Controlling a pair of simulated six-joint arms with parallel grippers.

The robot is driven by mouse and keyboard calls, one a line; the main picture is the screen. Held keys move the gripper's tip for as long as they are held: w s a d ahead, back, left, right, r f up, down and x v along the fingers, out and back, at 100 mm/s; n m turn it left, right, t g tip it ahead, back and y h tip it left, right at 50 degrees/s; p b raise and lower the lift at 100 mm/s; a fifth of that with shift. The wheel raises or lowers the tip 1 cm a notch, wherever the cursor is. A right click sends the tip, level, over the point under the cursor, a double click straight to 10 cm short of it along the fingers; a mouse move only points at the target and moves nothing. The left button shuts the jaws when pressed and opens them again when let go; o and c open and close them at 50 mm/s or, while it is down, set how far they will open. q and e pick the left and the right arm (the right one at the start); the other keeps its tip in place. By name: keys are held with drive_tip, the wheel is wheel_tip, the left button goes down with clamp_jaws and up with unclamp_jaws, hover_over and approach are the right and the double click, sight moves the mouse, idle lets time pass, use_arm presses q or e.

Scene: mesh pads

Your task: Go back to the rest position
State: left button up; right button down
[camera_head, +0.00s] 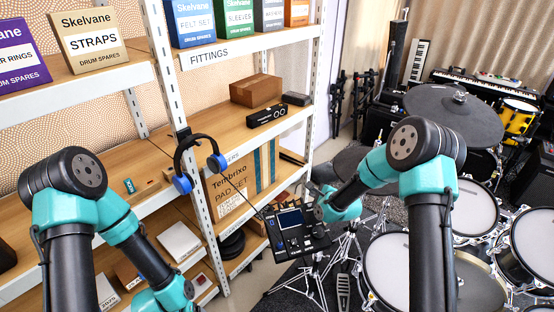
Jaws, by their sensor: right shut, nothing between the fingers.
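My right arm comes in from the right, and its forearm reaches left to the middle of the view. My right gripper (314,197) is shut and empty, small in the picture beside a black drum module (290,228) with a screen. I cannot tell whether it touches the module. My left arm bends down along the lower left, and its wrist runs to the bottom edge. My left gripper is out of view.
A shelf unit (130,160) with boxes fills the left, and blue-black headphones (198,160) hang on its post. A drum kit (470,205) stands at the right, near my right arm.

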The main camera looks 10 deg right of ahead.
sight(322, 246)
drive_tip(key=s+f+n+g, duration=0.1)
drive_tip(key=s+f, duration=0.1)
drive_tip(key=s, duration=0.1)
drive_tip(key=s+f+n+g, duration=0.1)
drive_tip(key=s+f+n, duration=0.3)
drive_tip(key=s+f, duration=0.1)
drive_tip(key=shift+s+d+g+h, duration=0.1)
drive_tip(key=shift+s+g+h, duration=0.2)
drive_tip(key=shift+s+g, duration=0.1)
drive_tip(key=s+f+n+g, duration=0.3)
drive_tip(key=s+n, duration=0.4)
drive_tip(key=s, duration=0.6)
drive_tip(key=s+f+n+g, duration=0.4)
drive_tip(key=s+n, duration=0.3)
drive_tip(key=s, duration=0.7)
drive_tip(key=shift+f+g+h, duration=0.25)
drive_tip(key=shift+g+h, duration=0.05)
drive_tip(key=shift+g, duration=0.2)
drive_tip(key=shift+s, duration=0.1)
